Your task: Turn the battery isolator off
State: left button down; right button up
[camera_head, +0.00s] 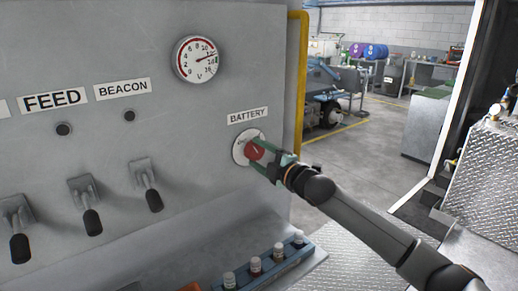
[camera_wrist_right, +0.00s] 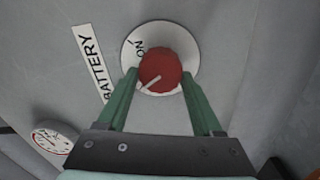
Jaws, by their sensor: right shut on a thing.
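The battery isolator is a red round knob (camera_head: 255,150) on a white round plate (camera_head: 240,148) on the grey panel, under the BATTERY label (camera_head: 248,115). In the right wrist view the red knob (camera_wrist_right: 161,71) has a white pointer line aimed to the lower left, away from the ON mark (camera_wrist_right: 140,48). My right gripper (camera_head: 264,153) reaches in from the right, its green fingers on either side of the knob and shut on it; it also shows in the right wrist view (camera_wrist_right: 160,85). My left gripper is not in view.
Levers (camera_head: 148,186) under the FEED and BEACON labels stand out from the panel at left. A round gauge (camera_head: 197,59) sits above. A blue rack (camera_head: 265,268) with small bottles is below. A yellow pipe (camera_head: 298,80) runs down the panel's right edge.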

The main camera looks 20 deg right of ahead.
jog(key=shift+n+p, duration=0.6)
jog(key=shift+n, duration=0.5)
jog(key=shift+f, duration=0.15)
jog(key=o, duration=1.4)
jog(key=shift+c, duration=0.2)
jog(key=shift+s, duration=0.1)
jog(key=b+v, duration=0.2)
jog(key=v, duration=1)
jog(key=shift+s, duration=0.15)
